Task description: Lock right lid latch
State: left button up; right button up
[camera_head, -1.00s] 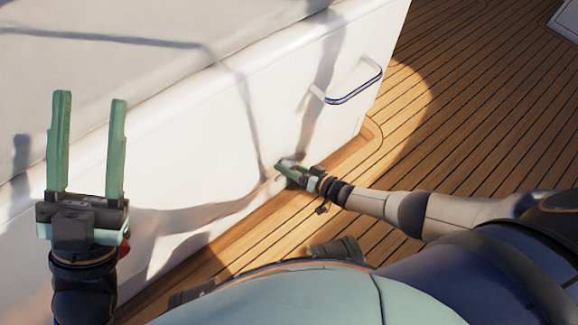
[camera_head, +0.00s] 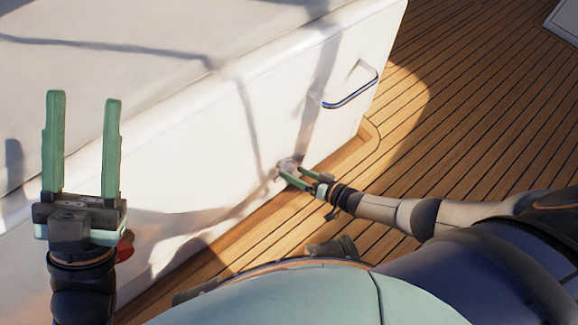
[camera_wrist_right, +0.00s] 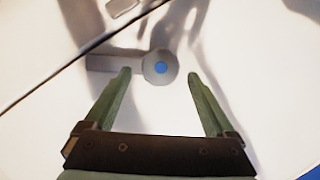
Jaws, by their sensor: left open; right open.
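The latch (camera_wrist_right: 158,67) shows in the right wrist view as a round grey knob with a blue centre, with a flat grey bar (camera_wrist_right: 103,62) reaching left from it. It sits on the white panel, below a dark diagonal seam. My right gripper (camera_wrist_right: 158,75) is open, with the knob between and just beyond its fingertips; I cannot tell whether it touches. In the head view my right gripper (camera_head: 289,172) is at the low part of the white side wall, and the latch there is mostly hidden. My left gripper (camera_head: 83,97) is open and empty, pointing up at the left.
The white hatch box (camera_head: 215,125) fills the upper left. A metal handle (camera_head: 351,90) sticks out of its wall, right of my right gripper. Wooden deck (camera_head: 480,100) is clear at the right.

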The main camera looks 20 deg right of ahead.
pick_arm(q)
jog(key=r+p, duration=0.2)
jog(key=r, duration=0.1)
jog(key=r+p, duration=0.1)
jog(key=shift+s+a+r, duration=0.15)
jog(key=shift+a+r, duration=0.2)
pick_arm(e)
jog(key=v, duration=0.8)
jog(key=shift+s+d, duration=0.2)
jog(key=shift+s, duration=0.05)
jog(key=shift+r, duration=0.15)
